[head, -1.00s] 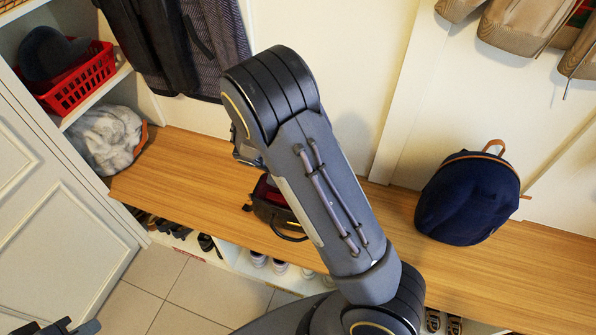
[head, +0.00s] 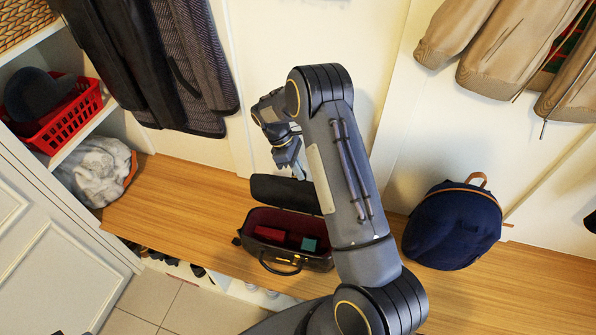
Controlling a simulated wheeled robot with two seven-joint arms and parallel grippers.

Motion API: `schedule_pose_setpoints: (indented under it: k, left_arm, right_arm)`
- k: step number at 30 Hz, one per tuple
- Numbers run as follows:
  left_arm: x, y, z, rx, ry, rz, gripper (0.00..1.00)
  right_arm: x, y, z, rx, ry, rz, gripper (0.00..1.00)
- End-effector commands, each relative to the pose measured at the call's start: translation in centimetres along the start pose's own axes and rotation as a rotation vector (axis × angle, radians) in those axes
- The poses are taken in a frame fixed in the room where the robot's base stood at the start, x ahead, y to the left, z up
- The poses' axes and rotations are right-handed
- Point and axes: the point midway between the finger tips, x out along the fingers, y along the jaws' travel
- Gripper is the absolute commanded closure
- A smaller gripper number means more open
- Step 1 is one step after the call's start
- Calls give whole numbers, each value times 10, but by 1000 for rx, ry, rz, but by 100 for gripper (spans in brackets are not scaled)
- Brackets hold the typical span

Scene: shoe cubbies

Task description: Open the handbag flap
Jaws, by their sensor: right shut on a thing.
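The dark handbag (head: 262,262) stands on the wooden bench with its flap (head: 284,192) raised, tilted up at the back. Its dark red inside shows, with a red item (head: 269,234) and a teal item (head: 309,244) in it. The bag's handle (head: 281,266) hangs at the front. My right gripper (head: 290,168) is shut on the flap at its upper edge, above and behind the bag's opening. My right arm hides part of the bag's right side. My left gripper is not in view.
A navy backpack (head: 452,228) stands on the wooden bench (head: 180,205) to the right. A red basket (head: 72,118) and a grey-white bag (head: 97,170) are on the left. Dark coats (head: 140,70) hang behind. The bench left of the handbag is clear.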

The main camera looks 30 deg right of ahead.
Motion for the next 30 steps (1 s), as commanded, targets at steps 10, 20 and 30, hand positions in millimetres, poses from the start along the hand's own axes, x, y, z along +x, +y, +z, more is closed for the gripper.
schedule_pose_setpoints:
  k: [10,20,30]
  left_arm:
    - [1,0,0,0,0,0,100]
    - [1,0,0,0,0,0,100]
    - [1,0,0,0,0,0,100]
  right_arm:
    - [0,3,-1,-1,5,9,100]
    - [0,3,-1,0,5,11,100]
    - [0,2,-1,0,2,7,72]
